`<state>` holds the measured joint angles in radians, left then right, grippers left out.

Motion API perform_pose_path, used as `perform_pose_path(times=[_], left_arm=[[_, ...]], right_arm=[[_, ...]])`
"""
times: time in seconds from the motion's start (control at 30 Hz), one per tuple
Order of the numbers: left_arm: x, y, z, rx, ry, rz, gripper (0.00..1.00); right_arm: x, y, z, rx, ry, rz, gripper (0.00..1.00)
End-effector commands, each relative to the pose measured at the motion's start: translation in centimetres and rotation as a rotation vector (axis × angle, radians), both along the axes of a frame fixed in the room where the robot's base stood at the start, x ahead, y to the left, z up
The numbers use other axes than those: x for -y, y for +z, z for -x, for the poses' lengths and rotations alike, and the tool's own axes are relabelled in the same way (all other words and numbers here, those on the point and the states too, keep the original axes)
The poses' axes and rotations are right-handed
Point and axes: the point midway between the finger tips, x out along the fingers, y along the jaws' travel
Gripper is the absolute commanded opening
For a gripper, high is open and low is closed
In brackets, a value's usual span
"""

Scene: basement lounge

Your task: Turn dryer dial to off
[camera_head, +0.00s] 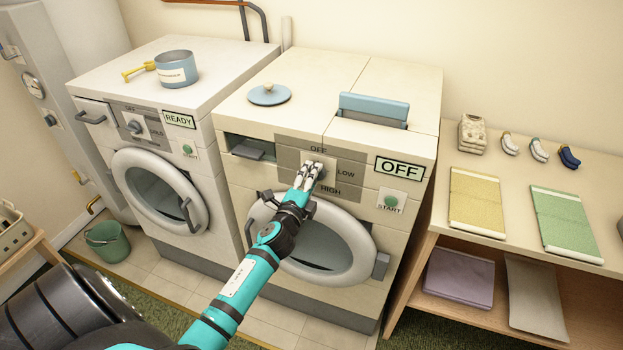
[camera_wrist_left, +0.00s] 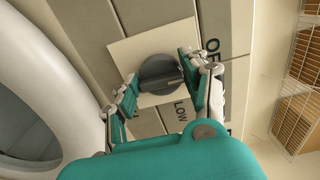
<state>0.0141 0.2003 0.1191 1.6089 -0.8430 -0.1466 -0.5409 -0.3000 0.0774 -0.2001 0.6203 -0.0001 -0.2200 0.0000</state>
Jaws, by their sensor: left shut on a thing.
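The dryer (camera_head: 410,147) is the right-hand white machine, with OFF, LOW and HIGH marked around its dial. The dial is a dark grey round knob on a pale square plate, clear in the left wrist view (camera_wrist_left: 160,75) and mostly hidden by my fingers in the head view. My left gripper (camera_head: 309,178) reaches the dial from the front, and its two fingers (camera_wrist_left: 157,88) are shut on opposite sides of it. The dryer's display (camera_head: 400,167) reads OFF. I cannot tell for sure which label the dial points to. My right gripper is not in view.
The washer (camera_head: 90,89) on the left shows READY. The dryer's round door (camera_head: 362,262) lies under my left forearm. A green START button (camera_head: 390,201) sits right of the dial. A wooden table (camera_head: 512,225) with folded towels stands at the right. A green bucket (camera_head: 107,243) is on the floor.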

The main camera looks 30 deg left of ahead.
Motion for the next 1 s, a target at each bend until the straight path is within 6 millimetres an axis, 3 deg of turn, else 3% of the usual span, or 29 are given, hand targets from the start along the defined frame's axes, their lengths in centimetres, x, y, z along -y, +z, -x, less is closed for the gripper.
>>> perform_pose_path(times=[0.5, 0.53, 0.7, 1.0], left_arm=[[-0.03, -0.10, 0.03, 0.004, 0.001, 0.024, 0.15], [-0.03, -0.10, 0.03, 0.004, 0.001, 0.024, 0.48], [-0.02, -0.08, 0.02, 0.003, 0.001, 0.023, 0.70], [0.04, -0.07, 0.16, 0.004, 0.000, 0.022, 0.71]], right_arm=[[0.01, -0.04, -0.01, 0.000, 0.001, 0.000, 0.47], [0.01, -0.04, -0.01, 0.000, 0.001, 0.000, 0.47], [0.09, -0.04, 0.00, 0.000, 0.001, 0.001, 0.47], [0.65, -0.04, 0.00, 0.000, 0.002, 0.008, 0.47]])
